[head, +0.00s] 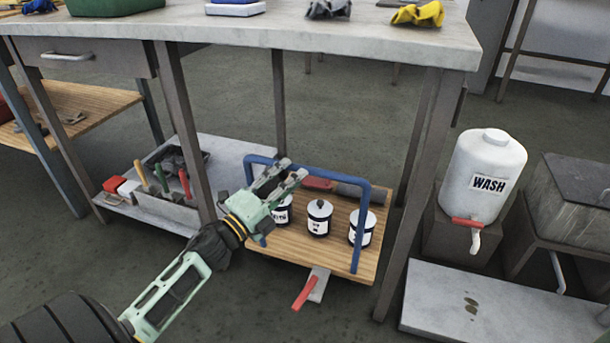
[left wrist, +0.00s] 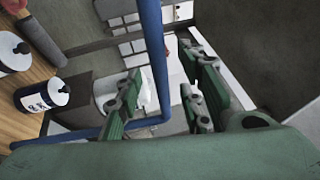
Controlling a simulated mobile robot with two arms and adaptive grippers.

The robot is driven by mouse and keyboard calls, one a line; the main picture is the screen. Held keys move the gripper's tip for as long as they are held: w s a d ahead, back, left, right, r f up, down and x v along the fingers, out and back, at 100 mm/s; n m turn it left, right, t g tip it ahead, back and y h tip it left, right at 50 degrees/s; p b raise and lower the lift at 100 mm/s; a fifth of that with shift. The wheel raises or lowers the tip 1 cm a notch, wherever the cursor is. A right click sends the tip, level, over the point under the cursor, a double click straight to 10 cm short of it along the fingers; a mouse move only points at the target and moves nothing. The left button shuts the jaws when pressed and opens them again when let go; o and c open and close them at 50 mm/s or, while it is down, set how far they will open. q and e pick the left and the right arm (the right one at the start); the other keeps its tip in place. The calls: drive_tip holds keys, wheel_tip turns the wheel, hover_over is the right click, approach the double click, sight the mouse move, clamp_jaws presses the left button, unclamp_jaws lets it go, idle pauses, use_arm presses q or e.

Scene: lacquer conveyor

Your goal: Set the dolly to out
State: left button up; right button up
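The dolly (head: 300,245) is a low wooden platform under the workbench, with a blue tube handle (head: 362,220) and several dark cans with white labels (head: 319,217) on it. A red-ended lever (head: 306,290) on a grey plate sticks out at its front edge. My left gripper (head: 290,174) is over the handle's left part in the head view and hides some of it. In the left wrist view the gripper (left wrist: 160,102) is open and empty. The blue tube (left wrist: 152,50) shows between its fingers, beyond them; I cannot tell the gap. My right gripper is not in view.
The workbench top (head: 250,33) and its legs stand above and around the dolly. A grey shelf (head: 225,165) with a tool tray (head: 170,208) lies to the left. A white WASH tank (head: 483,170) and a pale slab (head: 480,305) stand right. Front floor is clear.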

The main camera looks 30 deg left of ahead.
use_arm(q)
drive_tip(key=shift+b+x, duration=0.55)
drive_tip(key=shift+x, duration=1.85)
drive_tip(key=shift+f, duration=0.1)
clamp_jaws()
